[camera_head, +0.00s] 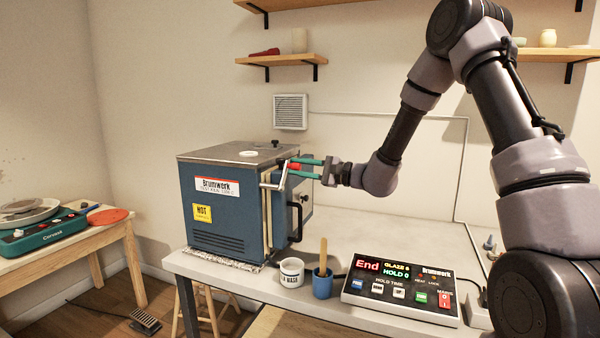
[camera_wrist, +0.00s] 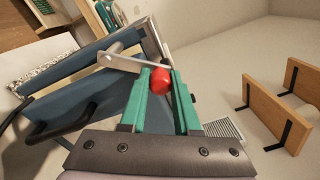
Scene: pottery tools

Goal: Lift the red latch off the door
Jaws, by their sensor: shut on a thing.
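The blue kiln (camera_head: 228,205) stands on the bench, with its door (camera_head: 280,215) on its right side. The red latch (camera_head: 294,166) is a red knob on a grey metal bar near the top of the door. In the wrist view the red knob (camera_wrist: 160,80) sits between my green fingertips, with the metal bar (camera_wrist: 118,62) running left from it towards the door edge. My gripper (camera_head: 307,168) is shut on the knob; it also shows in the wrist view (camera_wrist: 163,92).
A black door handle (camera_head: 298,215) sticks out below the latch. A white jar (camera_head: 291,272), a blue cup (camera_head: 322,283) with a wooden stick and a control box (camera_head: 402,290) reading "End" stand in front. Wall shelves (camera_head: 281,61) hang above.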

